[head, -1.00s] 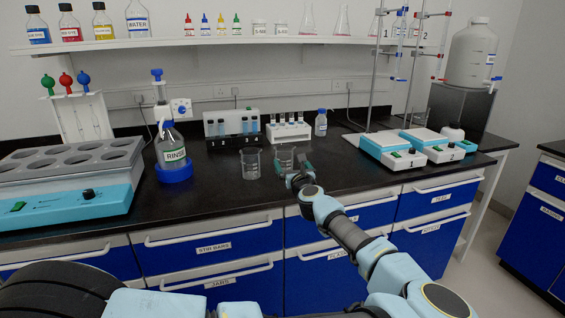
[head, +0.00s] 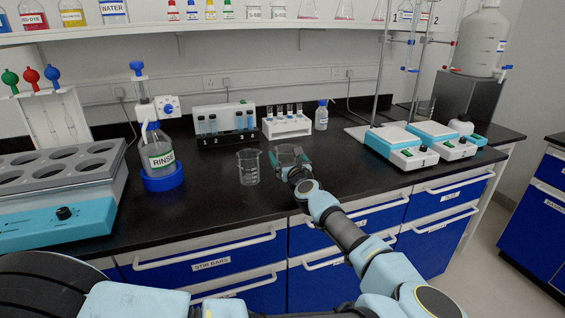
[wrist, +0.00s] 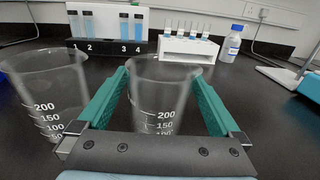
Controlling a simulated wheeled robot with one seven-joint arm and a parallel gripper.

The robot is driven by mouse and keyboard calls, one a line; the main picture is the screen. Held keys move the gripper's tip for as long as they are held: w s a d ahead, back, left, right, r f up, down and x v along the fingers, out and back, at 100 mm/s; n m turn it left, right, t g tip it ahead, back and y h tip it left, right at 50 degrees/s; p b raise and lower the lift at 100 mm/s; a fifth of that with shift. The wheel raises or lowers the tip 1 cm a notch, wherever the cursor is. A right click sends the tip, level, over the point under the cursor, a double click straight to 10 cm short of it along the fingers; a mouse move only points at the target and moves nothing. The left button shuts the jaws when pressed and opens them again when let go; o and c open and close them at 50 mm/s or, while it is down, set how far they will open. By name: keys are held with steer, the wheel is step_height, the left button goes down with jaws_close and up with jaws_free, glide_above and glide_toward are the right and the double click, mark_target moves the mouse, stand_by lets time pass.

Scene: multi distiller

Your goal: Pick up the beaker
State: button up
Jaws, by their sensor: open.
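Two clear glass beakers stand upright on the black bench. The left beaker (head: 248,167) is free, and it also shows at the left of the wrist view (wrist: 45,95). The right beaker (wrist: 162,95) stands between the two green fingers of my gripper (wrist: 160,90). In the head view my gripper (head: 289,158) is low over the bench at this beaker, which it partly hides. The fingers are open, one on each side of the glass. I cannot tell whether either finger touches it. The beaker's base is hidden behind the gripper body in the wrist view.
Behind the beakers stand a cuvette rack (head: 224,124), a test tube rack (head: 287,123) and a blue-capped bottle (head: 321,116). A rinse bottle (head: 158,152) stands to the left. Two hot plates (head: 400,146) are to the right. Bare bench lies between the beakers and the racks.

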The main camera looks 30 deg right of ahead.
steer(key=c, duration=1.2)
steer(key=shift+r, duration=0.15)
